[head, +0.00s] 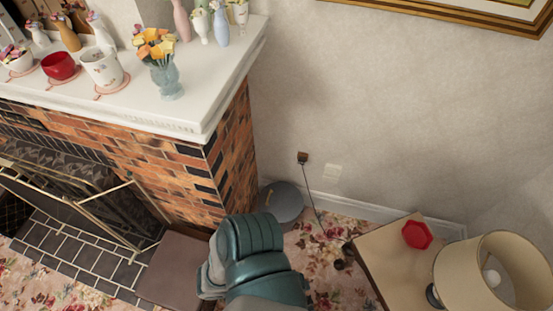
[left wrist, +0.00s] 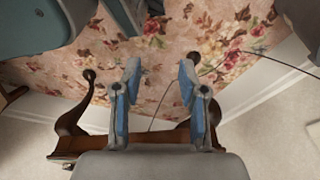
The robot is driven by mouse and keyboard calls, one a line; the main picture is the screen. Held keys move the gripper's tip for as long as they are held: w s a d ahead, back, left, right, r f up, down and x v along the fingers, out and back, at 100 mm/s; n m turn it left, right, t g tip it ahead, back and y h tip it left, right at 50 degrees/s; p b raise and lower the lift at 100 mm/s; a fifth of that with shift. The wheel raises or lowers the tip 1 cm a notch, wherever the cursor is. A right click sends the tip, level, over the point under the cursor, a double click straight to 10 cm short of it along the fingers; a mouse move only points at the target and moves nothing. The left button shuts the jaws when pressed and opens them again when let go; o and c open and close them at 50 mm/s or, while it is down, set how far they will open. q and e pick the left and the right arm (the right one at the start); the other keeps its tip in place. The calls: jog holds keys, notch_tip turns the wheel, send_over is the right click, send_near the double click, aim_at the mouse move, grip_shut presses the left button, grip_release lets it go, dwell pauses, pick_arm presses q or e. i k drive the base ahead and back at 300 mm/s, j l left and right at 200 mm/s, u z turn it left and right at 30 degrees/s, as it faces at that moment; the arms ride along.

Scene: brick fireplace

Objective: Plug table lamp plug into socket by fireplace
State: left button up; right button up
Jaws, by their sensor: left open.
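A table lamp with a cream shade (head: 495,275) stands on a small wooden table (head: 385,250) at the lower right of the head view. A small dark brown piece (head: 303,157) is at the wall, with a thin dark cord (head: 311,190) running down from it to the floor. It looks like a plug, but I cannot tell how it sits. A white wall socket plate (head: 332,172) is just right of it. My left gripper (left wrist: 158,75) is open and empty above the flowered carpet in the left wrist view. My forearm hides its fingers in the head view.
The brick fireplace (head: 180,165) with a white mantel (head: 220,75) of vases fills the left. A round grey object (head: 283,202) is by its corner. A red octagonal object (head: 417,235) lies on the table. In the wrist view, curved table legs (left wrist: 78,108) flank the fingers.

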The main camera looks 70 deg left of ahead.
aim_at(302, 160)
jog(key=u, duration=2.1)
